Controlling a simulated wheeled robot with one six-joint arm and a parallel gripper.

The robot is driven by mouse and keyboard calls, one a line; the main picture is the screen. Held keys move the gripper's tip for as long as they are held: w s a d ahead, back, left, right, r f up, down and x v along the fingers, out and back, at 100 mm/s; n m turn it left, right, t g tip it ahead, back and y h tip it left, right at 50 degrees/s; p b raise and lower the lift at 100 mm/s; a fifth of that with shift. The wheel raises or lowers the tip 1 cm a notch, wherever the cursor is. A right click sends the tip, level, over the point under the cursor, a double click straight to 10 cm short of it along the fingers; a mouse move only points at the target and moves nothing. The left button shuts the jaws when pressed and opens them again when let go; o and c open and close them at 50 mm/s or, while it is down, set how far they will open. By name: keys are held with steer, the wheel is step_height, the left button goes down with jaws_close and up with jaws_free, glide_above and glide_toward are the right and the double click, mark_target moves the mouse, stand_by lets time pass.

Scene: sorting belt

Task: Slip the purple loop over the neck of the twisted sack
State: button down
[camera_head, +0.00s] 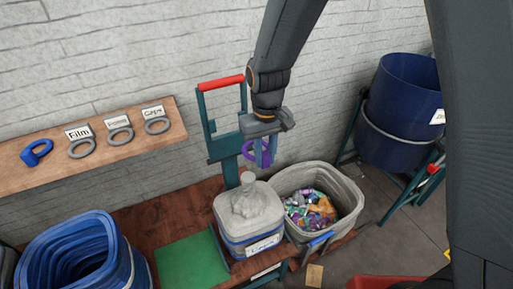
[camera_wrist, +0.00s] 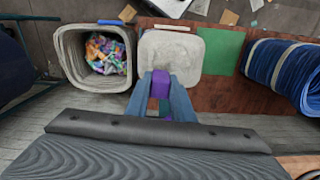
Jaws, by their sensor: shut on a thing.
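The twisted sack (camera_head: 262,211) is pale grey and closed, with a lumpy neck standing upright from its top, in a labelled holder. It also shows as a pale square top in the wrist view (camera_wrist: 185,52); its neck cannot be made out there. My gripper (camera_head: 266,156) is shut on the purple loop (camera_head: 250,151) and holds it in the air above and slightly right of the neck in the head view. The loop is apart from the sack. In the wrist view the purple loop (camera_wrist: 160,84) shows between the blue fingers (camera_wrist: 162,92), partly hidden by them.
An open grey bin (camera_head: 346,187) of colourful scraps stands right of the sack. A red-handled upright frame (camera_head: 221,82) rises behind the sack. A wooden shelf (camera_head: 55,165) holds grey rings and a blue piece. Blue bins stand left (camera_head: 125,262) and right (camera_head: 408,85).

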steer(key=s+a+r+n+p, duration=0.1)
steer(key=s+a+r, duration=0.15)
steer(key=s, duration=0.25)
steer(key=shift+w+d+f+b, duration=0.1)
steer(key=shift+f+b, duration=2.05)
steer(key=shift+f, duration=0.75)
steer(key=shift+w+d+f+b, duration=0.1)
steer(key=shift+w+f+b, duration=0.05)
steer(key=shift+f+b, duration=2.4)
steer(key=shift+w+d+f+b, duration=0.1)
steer(key=shift+f+b, duration=1.65)
steer(key=shift+f, duration=1.5)
steer(key=c, duration=1.5)
jaws_free()
steer(key=shift+o, duration=0.2)
step_height(320, 180, up, 8)
steer(key=b, duration=0.1)
steer(key=shift+f, duration=0.15)
